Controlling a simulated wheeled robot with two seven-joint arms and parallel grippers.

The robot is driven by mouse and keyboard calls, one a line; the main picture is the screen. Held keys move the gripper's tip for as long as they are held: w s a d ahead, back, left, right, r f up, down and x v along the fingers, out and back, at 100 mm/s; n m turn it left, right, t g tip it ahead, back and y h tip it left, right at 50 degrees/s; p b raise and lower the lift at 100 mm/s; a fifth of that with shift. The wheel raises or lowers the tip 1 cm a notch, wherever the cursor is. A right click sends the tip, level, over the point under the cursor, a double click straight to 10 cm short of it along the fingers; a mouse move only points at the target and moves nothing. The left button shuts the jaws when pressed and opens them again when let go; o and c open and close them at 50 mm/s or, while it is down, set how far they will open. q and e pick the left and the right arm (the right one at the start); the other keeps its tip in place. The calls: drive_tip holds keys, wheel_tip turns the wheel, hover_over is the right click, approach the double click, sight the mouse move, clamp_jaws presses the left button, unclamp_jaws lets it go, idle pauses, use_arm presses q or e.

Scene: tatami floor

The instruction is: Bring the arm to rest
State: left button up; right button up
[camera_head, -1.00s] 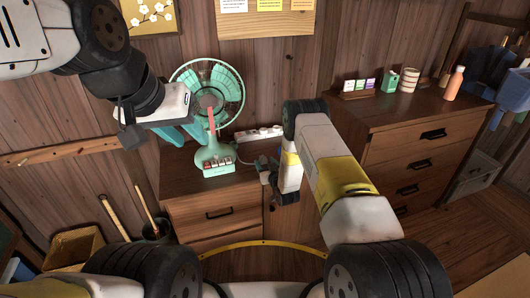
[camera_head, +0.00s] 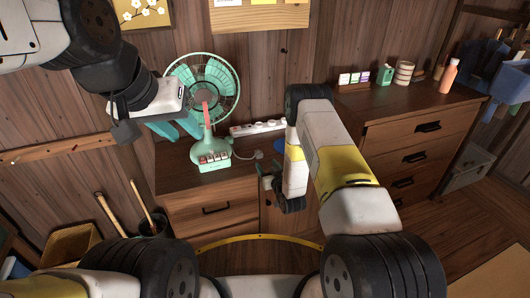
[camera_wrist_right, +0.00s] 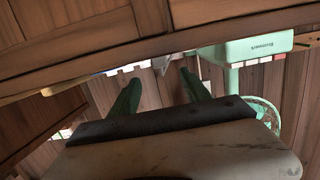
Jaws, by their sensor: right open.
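My right arm reaches over the cabinet front in the head view; its gripper is mostly hidden there behind the wrist. In the right wrist view my right gripper (camera_wrist_right: 160,78) is open, its two green fingers apart with nothing between them. My left gripper (camera_head: 172,128) hangs at the upper left in the head view, in front of the fan's left side. Its teal fingers show apart, partly hidden by the gripper body, with nothing seen held. The green fan (camera_head: 213,150) stands upright on the low cabinet (camera_head: 180,176); its base also shows in the right wrist view (camera_wrist_right: 245,50).
A white power strip (camera_head: 257,127) lies behind the fan. A taller chest (camera_head: 410,150) on the right carries an orange bottle (camera_head: 449,76) and small containers. A cardboard box (camera_head: 72,244) and a dark bin (camera_head: 153,226) stand on the floor at left.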

idle(0.4)
drive_tip(key=w+d+r+m+g+h, duration=0.1)
drive_tip(key=d+r, duration=0.2)
drive_tip(key=r, duration=0.8)
drive_tip(key=w+d+r+m+g+h, duration=0.1)
drive_tip(key=w+d+r+g, duration=0.15)
drive_tip(key=r, duration=0.95)
drive_tip(key=s+d+r+g+h, duration=0.1)
drive_tip(key=s+d+r, duration=0.2)
drive_tip(key=s+r, duration=0.75)
drive_tip(key=s+d+r+g, duration=0.1)
drive_tip(key=s+r, duration=0.3)
drive_tip(key=s, duration=1.1)
drive_tip(key=s+d+r+m+g, duration=0.1)
drive_tip(key=s+r+g, duration=0.2)
drive_tip(key=s, duration=1.2)
drive_tip(key=shift+d+r, duration=0.15)
drive_tip(key=shift+r, duration=0.4)
drive_tip(key=shift+g, duration=0.25)
